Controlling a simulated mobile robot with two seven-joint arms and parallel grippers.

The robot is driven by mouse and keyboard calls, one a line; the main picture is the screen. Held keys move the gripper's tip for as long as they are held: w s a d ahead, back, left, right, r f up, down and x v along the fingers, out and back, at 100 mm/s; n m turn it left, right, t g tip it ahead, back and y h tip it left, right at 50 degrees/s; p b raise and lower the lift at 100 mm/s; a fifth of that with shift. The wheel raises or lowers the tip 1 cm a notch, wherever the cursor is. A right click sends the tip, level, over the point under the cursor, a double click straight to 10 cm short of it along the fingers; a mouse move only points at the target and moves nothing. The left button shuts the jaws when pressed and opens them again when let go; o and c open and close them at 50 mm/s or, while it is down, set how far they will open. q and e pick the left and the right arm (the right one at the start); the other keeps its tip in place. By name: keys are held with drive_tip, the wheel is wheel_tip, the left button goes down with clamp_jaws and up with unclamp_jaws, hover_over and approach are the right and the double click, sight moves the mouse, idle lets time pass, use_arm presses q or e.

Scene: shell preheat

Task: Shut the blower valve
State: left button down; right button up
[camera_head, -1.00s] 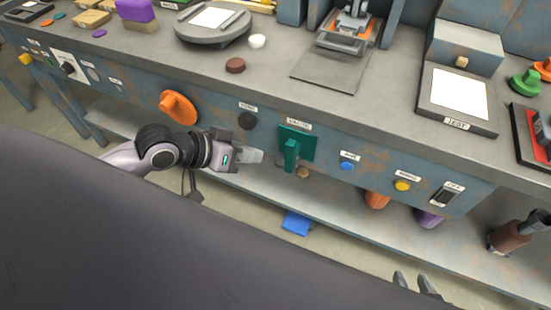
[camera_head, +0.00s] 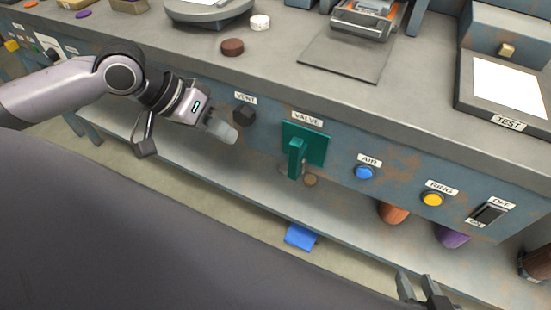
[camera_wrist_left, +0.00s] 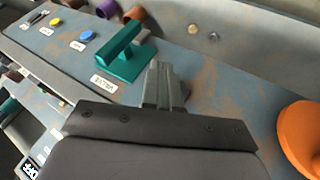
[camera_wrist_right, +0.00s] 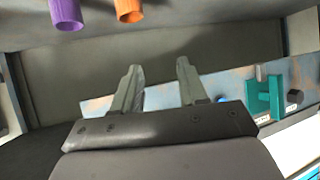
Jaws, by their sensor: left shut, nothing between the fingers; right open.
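The valve is a teal lever handle (camera_head: 297,158) on a square teal plate (camera_head: 317,140) under a "VALVE" label on the bench's front panel. In the head view the handle points down. It also shows in the left wrist view (camera_wrist_left: 120,48) and at the right of the right wrist view (camera_wrist_right: 262,97). My left gripper (camera_head: 229,134) is shut and empty, left of the valve and just below the black VENT knob (camera_head: 244,114), apart from the handle. My right gripper (camera_wrist_right: 160,80) is open and empty, low at the bottom of the head view (camera_head: 415,285).
Right of the valve sit a blue AIR button (camera_head: 364,172), a yellow button (camera_head: 432,199) and a black OFF switch (camera_head: 489,214). An orange knob (camera_wrist_left: 300,138) is near my left gripper. Orange (camera_head: 392,213) and purple (camera_head: 452,236) cylinders stand on the lower shelf.

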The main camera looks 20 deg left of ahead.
sight(298, 155)
use_arm(q)
drive_tip(key=w+d+f+b, duration=0.3)
drive_tip(key=d+f+b, duration=0.1)
drive_tip(key=d+f, duration=0.4)
drive_tip(key=shift+w+d+b, duration=0.25)
drive_tip(key=shift+d+b, duration=0.1)
drive_tip(key=shift+d, duration=0.05)
use_arm(e)
drive_tip(key=a, duration=0.1)
drive_tip(key=w+a+y, duration=0.1)
drive_tip(key=a, duration=0.1)
drive_tip(key=shift+w+a+r+y, duration=0.15)
drive_tip(key=shift+w+y, duration=0.05)
drive_tip(key=shift+y, duration=0.1)
drive_tip(key=shift+r+t, duration=0.1)
drive_tip(key=shift+t, duration=0.2)
